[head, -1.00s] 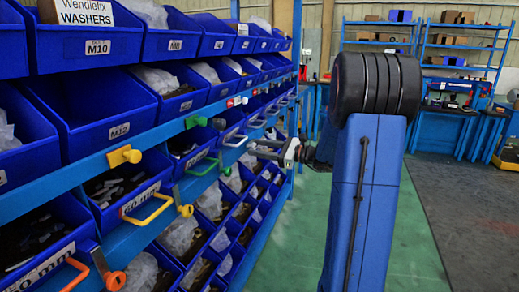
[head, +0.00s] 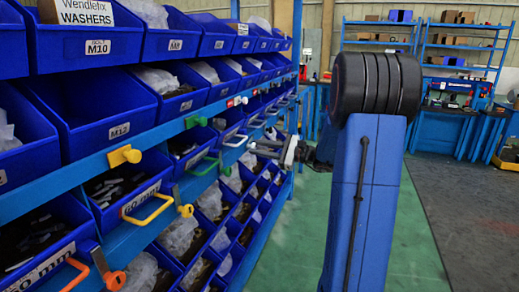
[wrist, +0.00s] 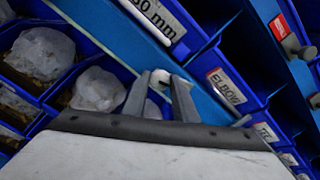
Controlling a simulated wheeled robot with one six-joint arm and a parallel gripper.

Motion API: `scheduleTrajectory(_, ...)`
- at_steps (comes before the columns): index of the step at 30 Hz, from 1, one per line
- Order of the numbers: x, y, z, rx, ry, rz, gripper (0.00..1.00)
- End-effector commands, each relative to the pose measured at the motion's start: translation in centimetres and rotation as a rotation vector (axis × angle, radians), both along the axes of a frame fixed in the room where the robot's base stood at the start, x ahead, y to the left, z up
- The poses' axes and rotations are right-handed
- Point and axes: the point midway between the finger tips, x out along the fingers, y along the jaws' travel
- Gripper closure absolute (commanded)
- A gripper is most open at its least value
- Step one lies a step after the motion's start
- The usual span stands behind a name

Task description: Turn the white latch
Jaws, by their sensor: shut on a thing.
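The white latch (wrist: 161,76) shows in the wrist view as a small white piece between my fingertips, on the blue rail. My gripper (wrist: 160,88) is shut on it, with one dark finger on each side. In the head view my gripper (head: 254,148) reaches left to the bin rack from behind my blue arm. A white handle (head: 235,141) shows just left of the fingertips there. The far part of the latch is hidden by the fingers, and its exact angle is hard to tell.
Blue bins (head: 95,105) fill the rack on the left. A yellow handle (head: 148,208), a green handle (head: 205,165) and an orange handle (head: 75,275) stick out from the rails. A grey knob (wrist: 307,52) is at right in the wrist view. Green floor (head: 285,240) is clear.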

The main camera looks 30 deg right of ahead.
Motion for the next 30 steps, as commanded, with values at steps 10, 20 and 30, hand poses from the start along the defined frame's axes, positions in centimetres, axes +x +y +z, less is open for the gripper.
scheduleTrajectory(10, -0.04, 0.02, -0.04, -0.26, -0.203, 0.0, 0.97)
scheduleTrajectory(20, -0.05, 0.02, -0.07, -0.507, -0.395, 0.001, 0.97)
scheduleTrajectory(30, -0.06, 0.03, -0.12, -0.749, -0.583, 0.001, 0.97)
